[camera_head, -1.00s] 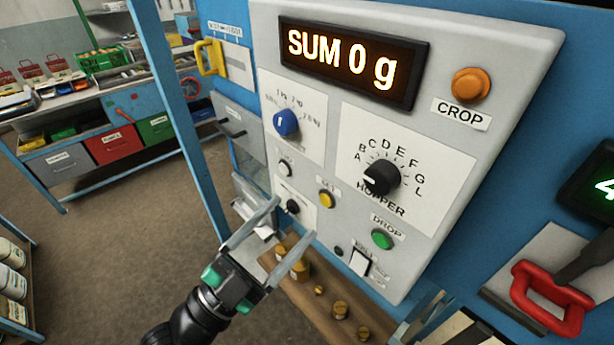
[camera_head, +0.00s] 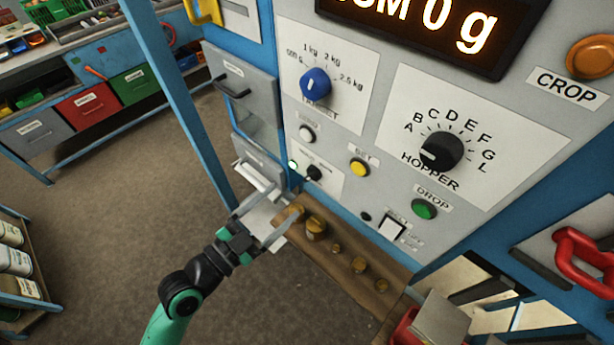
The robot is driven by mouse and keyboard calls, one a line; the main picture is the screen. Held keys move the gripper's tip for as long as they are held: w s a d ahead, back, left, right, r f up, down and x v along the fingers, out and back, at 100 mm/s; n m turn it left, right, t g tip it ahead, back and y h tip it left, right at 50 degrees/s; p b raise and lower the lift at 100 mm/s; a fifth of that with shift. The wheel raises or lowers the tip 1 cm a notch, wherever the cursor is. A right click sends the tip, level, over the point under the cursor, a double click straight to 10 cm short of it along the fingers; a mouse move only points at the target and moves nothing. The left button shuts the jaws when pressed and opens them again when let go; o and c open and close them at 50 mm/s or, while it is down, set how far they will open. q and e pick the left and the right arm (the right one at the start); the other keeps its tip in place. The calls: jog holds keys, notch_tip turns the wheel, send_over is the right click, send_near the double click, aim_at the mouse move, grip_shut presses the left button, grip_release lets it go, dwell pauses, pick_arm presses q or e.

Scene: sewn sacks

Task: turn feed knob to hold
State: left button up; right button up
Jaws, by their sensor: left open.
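A small black knob (camera_head: 314,173) sits low on the left of the grey control panel (camera_head: 350,210). A faint label is above it, too small to read, so I cannot tell for sure that this is the feed knob. A small green light (camera_head: 292,165) glows to its left. My left gripper (camera_head: 279,205) is open and empty, below and left of the black knob and apart from it. Its fingers point up and right, over the left end of the wooden shelf.
Above are a blue dial (camera_head: 315,84) and the black HOPPER dial (camera_head: 442,152). A yellow button (camera_head: 360,167) and green DROP button (camera_head: 424,209) are to the right. Brass weights (camera_head: 316,228) stand on the wooden shelf (camera_head: 345,285). A red handle (camera_head: 585,255) is at far right.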

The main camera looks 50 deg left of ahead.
aim_at(308, 179)
pick_arm(q)
jog(key=w, duration=0.6)
jog(key=w+a, duration=0.1)
jog(key=w, duration=0.2)
jog(key=shift+w+p, duration=0.1)
jog(key=shift+p, duration=0.25)
grip_shut()
